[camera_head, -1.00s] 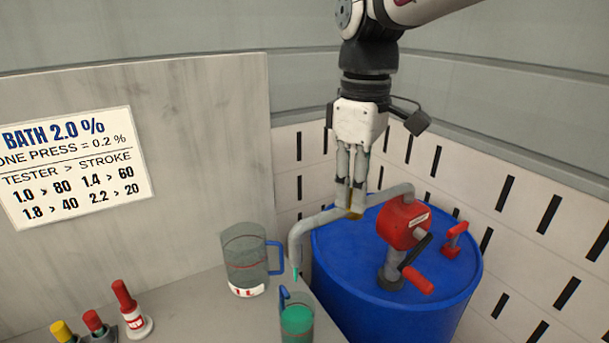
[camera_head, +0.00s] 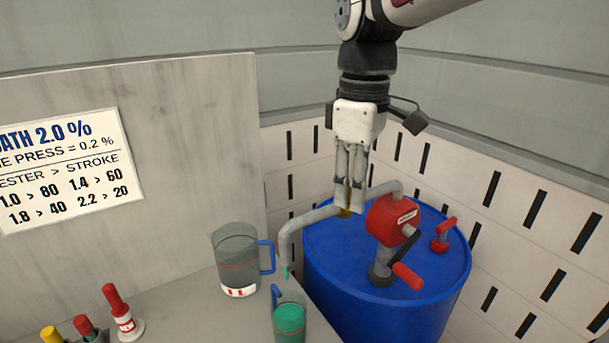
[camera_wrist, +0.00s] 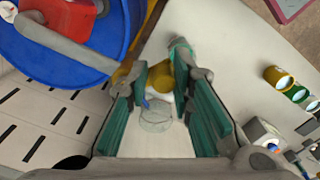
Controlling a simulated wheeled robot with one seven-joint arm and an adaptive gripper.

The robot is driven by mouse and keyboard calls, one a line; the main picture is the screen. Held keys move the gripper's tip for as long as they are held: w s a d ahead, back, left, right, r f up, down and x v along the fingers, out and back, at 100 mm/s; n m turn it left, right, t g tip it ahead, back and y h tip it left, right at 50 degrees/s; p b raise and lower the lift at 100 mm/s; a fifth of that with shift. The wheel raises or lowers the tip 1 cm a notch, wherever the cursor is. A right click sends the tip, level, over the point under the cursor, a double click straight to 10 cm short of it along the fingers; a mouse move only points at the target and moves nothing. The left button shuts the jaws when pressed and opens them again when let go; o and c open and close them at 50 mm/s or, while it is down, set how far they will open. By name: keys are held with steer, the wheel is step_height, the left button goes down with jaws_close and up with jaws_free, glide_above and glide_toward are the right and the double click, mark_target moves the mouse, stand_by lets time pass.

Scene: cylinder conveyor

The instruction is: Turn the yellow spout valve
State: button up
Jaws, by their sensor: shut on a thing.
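The yellow spout valve (camera_head: 346,212) sits on the grey spout pipe (camera_head: 312,218) of the red hand pump (camera_head: 392,218) on the blue drum (camera_head: 335,272). My gripper (camera_head: 349,206) points down with its fingers shut on the valve, mostly hiding it. In the wrist view, mustard yellow (camera_wrist: 160,76) shows between the green finger pads. The spout bends down at left above a small jug (camera_head: 289,322) holding green liquid. A bit of green shows at the spout's end; I cannot tell whether it flows.
A larger clear jug (camera_head: 238,262) with a blue handle stands left of the small one. The pump's red crank handle (camera_head: 407,276) and a red cap (camera_head: 443,235) are right of my gripper.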

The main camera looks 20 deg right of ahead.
steer(key=shift+s+d+f, duration=0.1)
steer(key=shift+d+f, duration=0.2)
steer(key=shift+o, duration=0.6)
steer(key=shift+s+d, duration=0.1)
steer(key=shift+d, duration=0.45)
steer(key=shift+o, duration=1.2)
steer(key=shift+d, duration=0.7)
steer(key=shift+o, duration=0.3)
steer(key=shift+c, duration=0.2)
steer(key=o, duration=1.4)
steer(key=shift+r, duration=0.1)
steer(key=shift+c, duration=0.2)
steer(key=shift+r, duration=0.15)
